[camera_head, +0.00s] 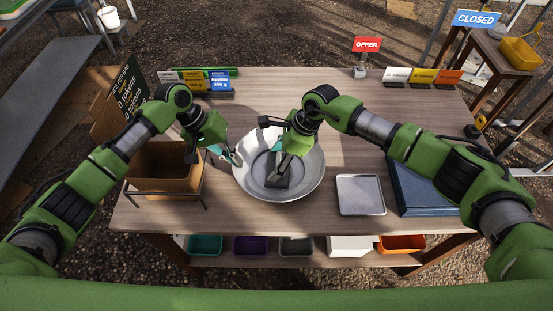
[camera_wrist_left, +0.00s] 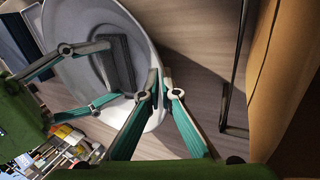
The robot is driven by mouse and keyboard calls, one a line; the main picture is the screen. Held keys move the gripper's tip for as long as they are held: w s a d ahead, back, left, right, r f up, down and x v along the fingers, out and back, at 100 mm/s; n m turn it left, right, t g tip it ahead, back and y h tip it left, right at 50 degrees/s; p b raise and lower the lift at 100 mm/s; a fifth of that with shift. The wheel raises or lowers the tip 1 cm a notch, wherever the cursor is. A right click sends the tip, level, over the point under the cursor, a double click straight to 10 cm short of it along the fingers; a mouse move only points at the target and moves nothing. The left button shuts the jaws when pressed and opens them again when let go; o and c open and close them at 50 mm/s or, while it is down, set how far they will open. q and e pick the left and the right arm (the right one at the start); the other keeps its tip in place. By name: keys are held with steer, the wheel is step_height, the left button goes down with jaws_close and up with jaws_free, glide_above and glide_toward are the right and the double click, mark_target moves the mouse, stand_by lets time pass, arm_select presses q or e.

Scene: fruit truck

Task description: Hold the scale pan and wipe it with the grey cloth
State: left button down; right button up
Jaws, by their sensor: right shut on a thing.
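The scale pan (camera_head: 310,178) is a wide, shallow metal bowl at the middle of the table; it also shows in the left wrist view (camera_wrist_left: 85,75). My left gripper (camera_head: 235,158) is at the pan's left rim. In the left wrist view its fingertips (camera_wrist_left: 162,78) are close together, one on each side of the thin rim. My right gripper (camera_head: 279,165) reaches down into the pan, shut on the grey cloth (camera_head: 277,183). The dark grey cloth is at the pan's inner surface, also in the left wrist view (camera_wrist_left: 119,60); its contact with the pan is partly hidden.
A cardboard box (camera_head: 165,180) in a wire stand is left of the pan. A square metal tray (camera_head: 361,194) and a dark blue board (camera_head: 418,188) lie on the right. Small signs (camera_head: 424,76) stand along the back edge. The table behind the pan is clear.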

steer(key=shift+s, duration=0.15)
steer(key=shift+s, duration=0.3)
steer(key=shift+w, duration=0.9)
steer(key=shift+d+f, duration=0.1)
steer(key=shift+s, duration=0.9)
